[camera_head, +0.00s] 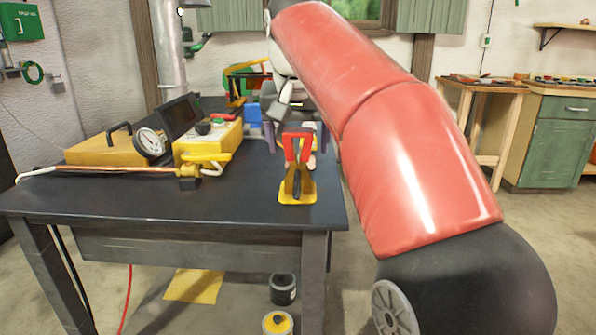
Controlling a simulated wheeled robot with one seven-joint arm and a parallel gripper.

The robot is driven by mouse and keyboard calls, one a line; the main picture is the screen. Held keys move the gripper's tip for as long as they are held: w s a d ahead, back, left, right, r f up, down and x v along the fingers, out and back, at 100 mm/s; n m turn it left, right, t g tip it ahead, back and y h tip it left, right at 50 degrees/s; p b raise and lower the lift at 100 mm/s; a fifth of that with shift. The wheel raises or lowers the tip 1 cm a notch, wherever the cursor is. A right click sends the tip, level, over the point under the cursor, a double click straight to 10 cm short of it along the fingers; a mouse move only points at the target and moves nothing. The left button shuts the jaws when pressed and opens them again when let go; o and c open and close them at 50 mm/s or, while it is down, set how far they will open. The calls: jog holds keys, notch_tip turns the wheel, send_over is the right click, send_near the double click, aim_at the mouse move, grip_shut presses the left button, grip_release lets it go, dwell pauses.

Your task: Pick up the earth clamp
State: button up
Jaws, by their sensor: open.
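What looks like the earth clamp (297,163) stands upright near the right front edge of the dark workbench (150,207). It has red handles at the top and a yellow lower part with a flat yellow foot. My gripper (284,102) is small and grey in this view, partly hidden beside my red arm. It is open and appears behind and above the clamp, with no visible contact. Its fingertips are hard to make out.
A yellow box with a gauge (150,143) and another yellow unit (207,140) stand left of the clamp. A torch-like tool (110,169) lies along the bench. A blue item (252,114) is behind. The front bench top is mostly clear. Cans (283,290) stand below.

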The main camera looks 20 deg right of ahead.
jog(key=c, duration=1.3)
